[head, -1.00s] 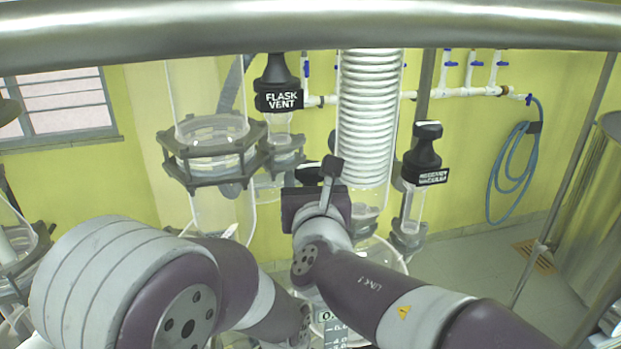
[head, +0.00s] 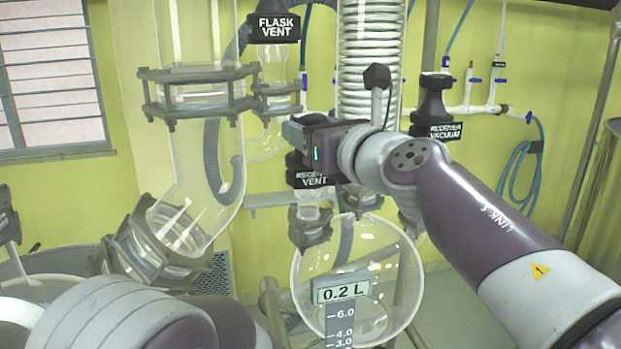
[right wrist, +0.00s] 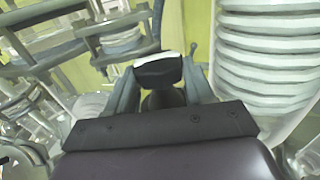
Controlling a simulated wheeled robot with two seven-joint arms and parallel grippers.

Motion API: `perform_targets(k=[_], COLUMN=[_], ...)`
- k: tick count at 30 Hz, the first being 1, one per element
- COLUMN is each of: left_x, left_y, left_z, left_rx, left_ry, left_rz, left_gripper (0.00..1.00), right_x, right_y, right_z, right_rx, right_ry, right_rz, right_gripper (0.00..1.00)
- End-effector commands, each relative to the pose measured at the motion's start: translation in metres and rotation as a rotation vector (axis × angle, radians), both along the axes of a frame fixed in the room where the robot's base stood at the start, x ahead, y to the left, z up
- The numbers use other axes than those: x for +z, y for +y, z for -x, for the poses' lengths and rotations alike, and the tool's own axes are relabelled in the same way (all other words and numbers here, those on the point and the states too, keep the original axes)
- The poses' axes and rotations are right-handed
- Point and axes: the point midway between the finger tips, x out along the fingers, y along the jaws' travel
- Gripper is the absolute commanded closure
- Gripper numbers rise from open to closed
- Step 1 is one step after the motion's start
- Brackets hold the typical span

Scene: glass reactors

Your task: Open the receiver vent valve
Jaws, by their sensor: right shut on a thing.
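The receiver vent valve (head: 313,180) has a black handle labelled RECEIVER VENT and sits on a glass neck above the round receiver flask (head: 400,270). My right gripper (head: 297,150) is at the top of this handle, reaching in from the right. In the right wrist view the black handle (right wrist: 160,73) is between the two grey fingers of my right gripper (right wrist: 162,90), which is shut on it. The gripper body hides part of the handle in the head view. My left gripper is out of view; only part of the left arm shows at the lower left.
The flask vent valve (head: 274,27) is above and left of my right gripper. The receiver vacuum valve (head: 434,105) stands to the right, just behind my right arm. The coiled glass condenser (head: 369,60) rises behind the gripper. A display (head: 342,290) reads 0.2 L.

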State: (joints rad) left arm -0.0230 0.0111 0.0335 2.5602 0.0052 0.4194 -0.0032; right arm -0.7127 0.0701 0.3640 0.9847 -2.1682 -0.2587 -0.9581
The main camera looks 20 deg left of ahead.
Motion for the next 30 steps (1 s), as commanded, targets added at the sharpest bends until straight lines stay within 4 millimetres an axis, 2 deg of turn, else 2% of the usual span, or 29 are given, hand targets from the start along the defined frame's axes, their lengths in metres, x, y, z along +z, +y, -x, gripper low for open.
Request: perform_targets(k=[1,6,15,30], left_x=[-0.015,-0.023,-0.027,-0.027], left_y=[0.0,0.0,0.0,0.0], left_z=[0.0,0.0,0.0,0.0], left_rx=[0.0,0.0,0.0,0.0], left_ry=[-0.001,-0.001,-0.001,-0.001], left_rz=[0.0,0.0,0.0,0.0], left_gripper=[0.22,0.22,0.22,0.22], right_x=[-0.007,-0.002,0.001,0.002], right_y=[-0.001,-0.001,-0.001,-0.001], right_z=[-0.002,-0.003,-0.003,-0.003], right_rx=[0.027,0.133,0.239,0.26], right_ry=[-0.001,0.0,0.002,0.002], right_rz=[-0.002,0.002,0.002,0.001], right_gripper=[0.78,0.78,0.78,0.78])
